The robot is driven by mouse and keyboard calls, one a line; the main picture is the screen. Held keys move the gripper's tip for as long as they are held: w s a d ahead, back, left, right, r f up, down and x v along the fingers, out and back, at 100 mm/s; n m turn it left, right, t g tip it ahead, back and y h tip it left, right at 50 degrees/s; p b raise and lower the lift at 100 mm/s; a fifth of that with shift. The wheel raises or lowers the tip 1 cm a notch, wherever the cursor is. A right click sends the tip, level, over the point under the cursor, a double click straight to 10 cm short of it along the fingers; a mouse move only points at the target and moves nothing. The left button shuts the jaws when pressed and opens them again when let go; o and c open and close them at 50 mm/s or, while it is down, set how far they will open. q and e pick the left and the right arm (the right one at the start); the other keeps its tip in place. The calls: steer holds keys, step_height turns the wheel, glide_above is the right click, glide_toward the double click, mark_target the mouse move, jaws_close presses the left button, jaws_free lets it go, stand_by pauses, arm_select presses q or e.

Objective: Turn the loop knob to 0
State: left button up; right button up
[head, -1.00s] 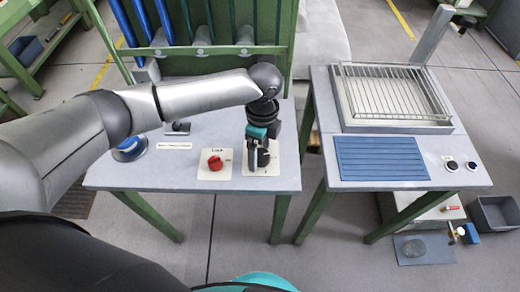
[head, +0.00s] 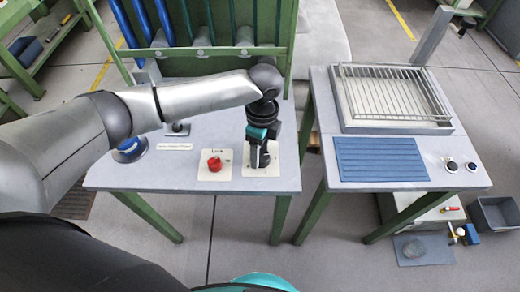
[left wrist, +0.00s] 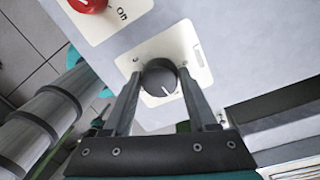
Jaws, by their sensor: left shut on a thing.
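The dark round knob (left wrist: 158,76) sits on a pale square plate (left wrist: 195,58) on the grey table; I take it for the loop knob. Its white pointer line points to the picture's lower right in the left wrist view. The plate's markings are too small to read. My left gripper (left wrist: 160,84) is shut on the knob, one finger on each side. In the head view my left gripper (head: 259,158) reaches down onto the same plate (head: 252,171) and largely hides the knob. My right gripper is not in view.
A red knob (head: 214,164) on its own plate stands just left of my gripper. A blue round button (head: 128,145) is farther left. A second table (head: 460,180) with a wire rack (head: 390,90) and blue mat (head: 380,158) stands to the right, across a gap.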

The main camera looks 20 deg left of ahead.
arm_select(q)
steer(key=shift+r+p, duration=0.15)
steer(key=shift+p, duration=0.35)
steer(key=n+p, duration=0.6)
steer(key=p, duration=0.1)
steer(key=n+p, duration=0.2)
steer(key=p, duration=0.1)
steer(key=shift+s+n+h+p, duration=0.25)
steer(key=shift+n+h+p, duration=0.05)
steer(key=shift+n+p, duration=0.1)
steer(key=n+p, duration=0.2)
steer(key=n, duration=0.1)
steer(key=shift+p, duration=0.35)
steer(key=shift+n+t+p, duration=0.3)
steer(key=shift+n+p, duration=0.75)
steer(key=shift+n, duration=0.95)
steer(key=o, duration=1.4)
steer(key=shift+c, duration=0.2)
